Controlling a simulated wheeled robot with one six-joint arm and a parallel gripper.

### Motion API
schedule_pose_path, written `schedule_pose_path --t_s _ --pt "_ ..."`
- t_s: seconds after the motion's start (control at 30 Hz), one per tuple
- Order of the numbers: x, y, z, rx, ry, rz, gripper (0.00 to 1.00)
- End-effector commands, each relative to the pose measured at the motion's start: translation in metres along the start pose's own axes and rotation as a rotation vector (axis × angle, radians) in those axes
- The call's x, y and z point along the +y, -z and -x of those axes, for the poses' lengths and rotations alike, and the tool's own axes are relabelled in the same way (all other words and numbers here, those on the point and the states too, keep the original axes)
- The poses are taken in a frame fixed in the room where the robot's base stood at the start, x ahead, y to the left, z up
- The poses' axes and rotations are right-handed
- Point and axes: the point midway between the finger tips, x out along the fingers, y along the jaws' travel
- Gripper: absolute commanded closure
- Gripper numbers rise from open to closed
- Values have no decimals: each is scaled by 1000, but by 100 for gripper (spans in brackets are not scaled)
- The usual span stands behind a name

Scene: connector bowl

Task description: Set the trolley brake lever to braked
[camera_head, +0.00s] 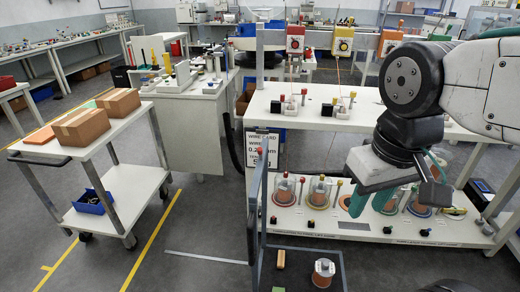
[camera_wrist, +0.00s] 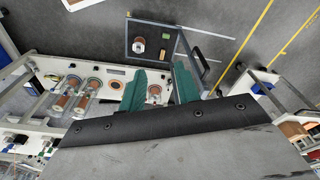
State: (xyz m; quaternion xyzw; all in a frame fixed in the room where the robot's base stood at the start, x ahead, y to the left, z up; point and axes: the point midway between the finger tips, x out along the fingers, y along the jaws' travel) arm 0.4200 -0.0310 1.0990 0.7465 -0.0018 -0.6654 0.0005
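My gripper (camera_head: 398,192) hangs over the right side of the white wire rack, right of the dark trolley. Its two green fingers are apart with nothing held between them; the wrist view shows the same gap (camera_wrist: 160,82). A dark flat trolley (camera_head: 330,254) with an upright grey push handle (camera_head: 257,205) stands at bottom centre. In the wrist view the trolley (camera_wrist: 140,62) lies beyond the fingers. A second trolley, white with two shelves (camera_head: 125,192), stands at left on dark casters. I cannot make out a brake lever on either trolley, so its position cannot be told.
The white wire rack (camera_head: 345,124) carries several spools on its lower shelf. A copper spool (camera_head: 323,272) and a small wooden block (camera_head: 281,259) lie on the dark trolley. Cardboard boxes (camera_head: 82,127) sit on the white trolley. Grey floor (camera_head: 205,225) lies clear between the trolleys.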

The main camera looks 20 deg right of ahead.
Motion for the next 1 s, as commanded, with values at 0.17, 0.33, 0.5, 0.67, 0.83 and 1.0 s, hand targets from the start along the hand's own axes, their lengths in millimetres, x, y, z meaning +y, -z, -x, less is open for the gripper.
schedule_pose_path --t_s 0.17,0.33,0.5,0.67,0.83,1.0 --pt "-8 1 -5 -28 4 40 100" --pt "-25 12 -23 -133 -5 137 100" --pt "-35 34 -42 -242 -96 294 100" --pt "-43 60 -60 -323 -213 474 100" --pt "-56 93 -82 -393 -356 691 100" --pt "-76 130 -107 -446 -515 930 100"
